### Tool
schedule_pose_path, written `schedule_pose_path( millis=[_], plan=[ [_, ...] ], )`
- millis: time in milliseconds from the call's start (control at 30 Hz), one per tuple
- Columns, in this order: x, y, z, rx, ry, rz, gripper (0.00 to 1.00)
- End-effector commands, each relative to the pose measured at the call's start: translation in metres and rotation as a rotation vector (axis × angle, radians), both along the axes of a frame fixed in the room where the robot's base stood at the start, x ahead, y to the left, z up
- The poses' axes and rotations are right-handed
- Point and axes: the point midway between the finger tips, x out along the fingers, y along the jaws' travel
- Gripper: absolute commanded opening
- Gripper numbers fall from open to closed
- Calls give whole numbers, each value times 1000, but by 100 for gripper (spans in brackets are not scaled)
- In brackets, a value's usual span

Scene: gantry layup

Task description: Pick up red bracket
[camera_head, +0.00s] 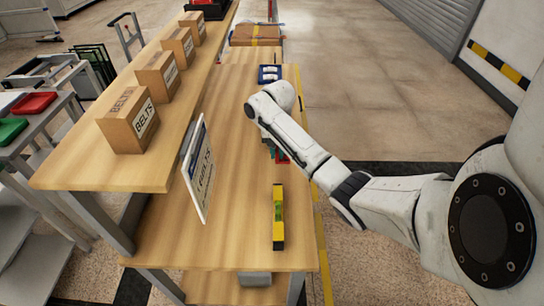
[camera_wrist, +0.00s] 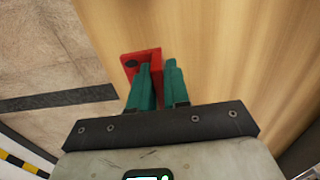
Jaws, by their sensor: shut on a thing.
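The red bracket (camera_wrist: 132,62) shows in the wrist view as a red piece with a dark round hole, at the tips of my gripper. My gripper (camera_wrist: 158,70) has green fingers and is shut on the bracket. Wood tabletop lies behind the bracket in that view. In the head view, my gripper (camera_head: 279,157) is low over the lower wooden table, mostly hidden behind my arm. Only a sliver of red (camera_head: 282,158) shows beside the green fingers there. I cannot tell whether the bracket touches the table.
A yellow and black spirit level (camera_head: 278,218) lies on the lower table (camera_head: 200,245) near its front. A blue-and-white item (camera_head: 270,74) lies farther back. A BELTS sign (camera_head: 200,170) stands at the left. Several cardboard boxes (camera_head: 130,122) line the upper shelf (camera_head: 85,170).

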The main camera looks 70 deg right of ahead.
Motion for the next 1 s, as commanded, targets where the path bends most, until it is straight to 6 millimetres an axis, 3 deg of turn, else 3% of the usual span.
schedule_pose_path(
  millis=[300,533,1000],
  plan=[
    [-54,24,52,3,0,-5,0],
    [-87,38,68,2,0,-4,0],
    [-103,42,69,-5,-1,-3,0]
  ],
)
